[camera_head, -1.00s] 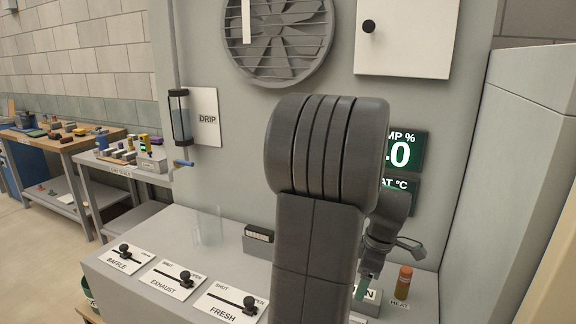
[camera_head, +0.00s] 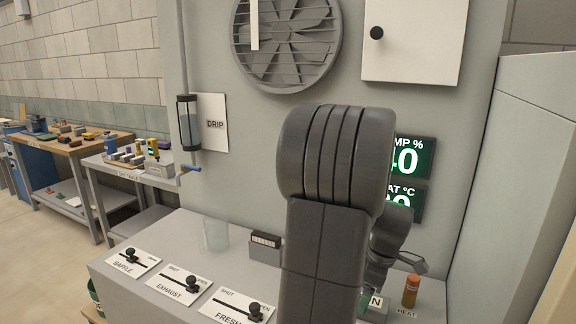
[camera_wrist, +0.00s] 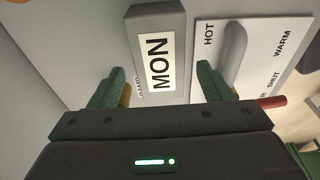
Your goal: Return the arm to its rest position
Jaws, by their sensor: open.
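My gripper (camera_wrist: 160,82) is open, its two green fingers apart and nothing held between them. In the wrist view a grey block with a label reading MON (camera_wrist: 160,62) lies beyond the fingers, in the gap between them; I cannot tell whether they touch it. In the head view my arm's large dark links fill the middle and hide most of the gripper. Part of the wrist shows at the lower right, above the bench, near an orange-capped bottle-like item (camera_head: 411,290) by the HEAT label.
The grey bench (camera_head: 195,235) carries sliders marked BAFFLE (camera_head: 131,257), EXHAUST (camera_head: 180,285) and FRESH (camera_head: 240,308). A clear container (camera_head: 215,235) and a small dark-topped box (camera_head: 265,245) stand behind. A panel marked HOT and WARM (camera_wrist: 255,60) has a grey lever. A tall cabinet (camera_head: 530,180) stands right.

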